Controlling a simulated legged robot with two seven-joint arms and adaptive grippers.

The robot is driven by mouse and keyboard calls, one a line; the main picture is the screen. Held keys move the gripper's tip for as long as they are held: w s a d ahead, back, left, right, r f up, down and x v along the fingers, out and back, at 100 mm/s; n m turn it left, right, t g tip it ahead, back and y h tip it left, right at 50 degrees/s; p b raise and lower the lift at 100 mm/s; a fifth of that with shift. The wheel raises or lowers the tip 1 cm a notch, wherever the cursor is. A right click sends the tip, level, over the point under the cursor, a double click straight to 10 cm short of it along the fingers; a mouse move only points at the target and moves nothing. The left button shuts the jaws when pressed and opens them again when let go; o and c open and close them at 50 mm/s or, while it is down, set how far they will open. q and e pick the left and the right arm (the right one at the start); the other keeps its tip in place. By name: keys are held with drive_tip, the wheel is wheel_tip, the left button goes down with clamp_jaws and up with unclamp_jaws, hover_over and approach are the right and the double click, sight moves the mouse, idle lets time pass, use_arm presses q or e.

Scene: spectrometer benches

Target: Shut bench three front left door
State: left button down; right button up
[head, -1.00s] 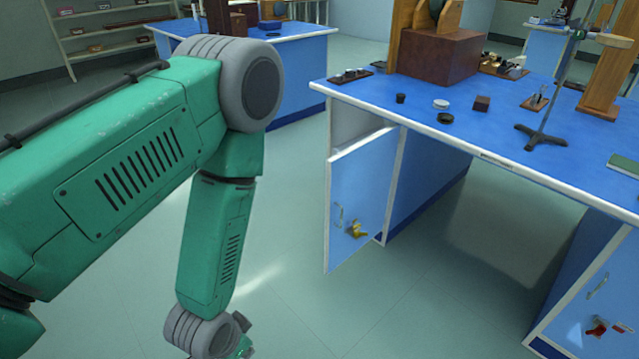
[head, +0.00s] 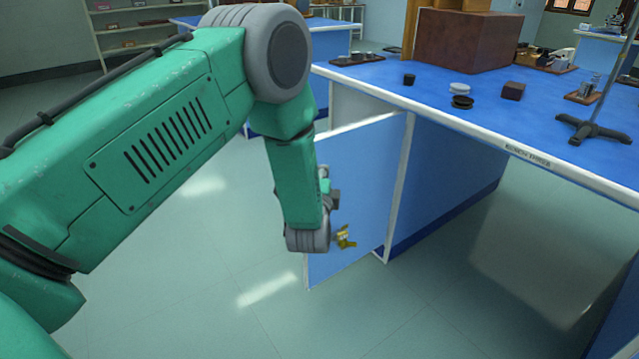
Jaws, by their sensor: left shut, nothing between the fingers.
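The bench three front left door (head: 365,185) is a blue panel with a pale edge, standing open from the bench. Its right edge is at the bench's corner post, and its free left edge is partly behind my arm. A yellow piece (head: 344,238), like a lock or key, shows low on the door. My left gripper (head: 329,190) is shut and empty, in front of the door's free-edge side. It is mostly hidden by my wrist, and I cannot tell whether it touches the door. The door handle is hidden. My right gripper is out of view.
Bench three (head: 450,105) has a blue top with a brown block (head: 465,40), small discs and a stand (head: 592,128). The knee space under it is open. Another blue bench (head: 335,40) and shelves (head: 140,25) stand behind. The floor (head: 200,300) left of the door is clear.

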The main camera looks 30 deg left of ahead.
sight(322, 149)
use_arm(q)
drive_tip(key=b+x, duration=0.1)
drive_tip(key=x, duration=0.1)
drive_tip(key=a+b+x, duration=0.1)
drive_tip(key=x, duration=0.2)
drive_tip(key=b+x, duration=0.1)
drive_tip(key=x, duration=0.2)
drive_tip(key=shift+s+a+f, duration=0.1)
drive_tip(key=shift+s+a, duration=0.25)
drive_tip(key=shift+w+a, duration=0.1)
drive_tip(key=shift+a, duration=0.05)
